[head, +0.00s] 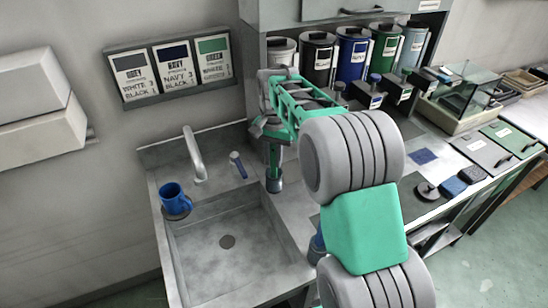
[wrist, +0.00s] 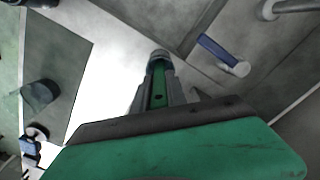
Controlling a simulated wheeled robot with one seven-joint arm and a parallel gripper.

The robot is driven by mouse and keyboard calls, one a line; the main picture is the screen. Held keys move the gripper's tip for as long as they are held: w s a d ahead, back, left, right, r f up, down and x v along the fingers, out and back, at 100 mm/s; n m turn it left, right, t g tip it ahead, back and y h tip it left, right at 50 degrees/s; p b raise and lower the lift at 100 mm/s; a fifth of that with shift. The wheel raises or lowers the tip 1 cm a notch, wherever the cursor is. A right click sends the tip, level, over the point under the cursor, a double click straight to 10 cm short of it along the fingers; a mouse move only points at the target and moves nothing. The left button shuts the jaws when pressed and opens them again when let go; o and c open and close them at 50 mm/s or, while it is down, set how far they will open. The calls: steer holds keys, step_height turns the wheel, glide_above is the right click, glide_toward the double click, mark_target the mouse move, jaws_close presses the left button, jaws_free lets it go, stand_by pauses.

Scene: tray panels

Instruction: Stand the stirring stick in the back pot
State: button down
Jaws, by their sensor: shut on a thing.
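My gripper (head: 272,143) points down at the back of the counter, right of the sink. It is shut on a narrow green stick, seemingly the stirring stick (wrist: 158,88), which shows between the fingers in the wrist view. Right below is a small grey pot (head: 274,184), seemingly the back pot; its top also shows past the fingers in the wrist view (wrist: 159,54). The stick's lower end is hidden, so I cannot tell whether it is inside the pot. A blue pot-like thing (head: 316,243) is mostly hidden behind my arm.
A blue mug (head: 175,199) stands on the left rim of the sink (head: 215,250). A blue-and-white tube (head: 237,165) lies behind the sink, near the tap (head: 193,152). Large paint tins (head: 352,55) stand in the shelf behind. Dark pads (head: 453,187) lie on the right counter.

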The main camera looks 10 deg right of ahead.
steer(key=c, duration=1.3)
jaws_free()
steer(key=shift+f, duration=0.15)
step_height(320, 180, up, 12)
steer(key=shift+r+b, duration=0.2)
steer(key=shift+b, duration=0.1)
